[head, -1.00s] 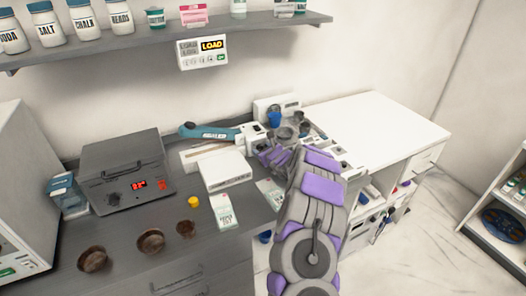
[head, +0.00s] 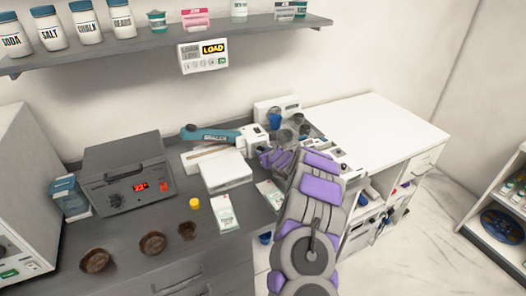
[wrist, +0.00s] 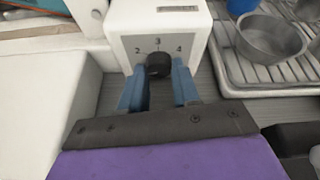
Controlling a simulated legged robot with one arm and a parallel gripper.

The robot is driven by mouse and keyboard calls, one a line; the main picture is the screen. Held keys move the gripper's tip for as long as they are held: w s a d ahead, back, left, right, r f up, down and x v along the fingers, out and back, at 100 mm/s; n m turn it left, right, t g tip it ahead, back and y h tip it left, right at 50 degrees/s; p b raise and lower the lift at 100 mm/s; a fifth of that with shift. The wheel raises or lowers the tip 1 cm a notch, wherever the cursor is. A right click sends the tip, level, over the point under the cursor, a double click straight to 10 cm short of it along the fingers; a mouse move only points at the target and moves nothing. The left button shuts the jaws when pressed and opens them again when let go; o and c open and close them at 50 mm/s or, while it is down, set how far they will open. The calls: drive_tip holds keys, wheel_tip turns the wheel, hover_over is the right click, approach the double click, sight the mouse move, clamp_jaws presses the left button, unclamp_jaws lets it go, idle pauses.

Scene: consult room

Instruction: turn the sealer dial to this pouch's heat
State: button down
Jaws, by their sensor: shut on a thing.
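The sealer (head: 215,133), with a teal arm and white body, lies on the grey counter at centre. In the wrist view, its white end box (wrist: 117,20) carries a black dial (wrist: 158,65) with 2, 3 and 4 printed around it. My gripper (wrist: 160,82) has its two blue fingers on either side of the dial, shut on it. I cannot make out a pointer mark on the dial. In the head view my arm hides the dial. A white and green pouch (head: 224,214) lies on the counter; its print is too small to read.
A white box (head: 226,173) stands in front of the sealer. A metal drying rack with a steel bowl (wrist: 270,38) and a blue cup (wrist: 240,6) is right of the dial. A grey device (head: 128,170) and brown bowls (head: 152,243) are at left.

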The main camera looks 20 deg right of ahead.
drive_tip(key=m+p, duration=0.1)
drive_tip(key=p, duration=0.2)
drive_tip(key=shift+s+d+r+y, duration=0.1)
drive_tip(key=shift+d+y, duration=0.1)
drive_tip(key=shift+y, duration=0.2)
drive_tip(key=shift+m+y+p, duration=0.3)
drive_tip(key=shift+m+p, duration=0.3)
drive_tip(key=shift+p, duration=0.35)
drive_tip(key=shift+d+f+m+y+p, duration=0.1)
drive_tip(key=shift+f+m+y+p, duration=0.25)
drive_tip(key=shift+m+y, duration=0.45)
drive_tip(key=shift+m+t+y, duration=0.3)
drive_tip(key=shift+m+y, duration=0.2)
drive_tip(key=shift+m, duration=0.5)
drive_tip(key=c, duration=0.8)
unclamp_jaws()
drive_tip(key=shift+d, duration=0.1)
drive_tip(key=shift+r, duration=0.1)
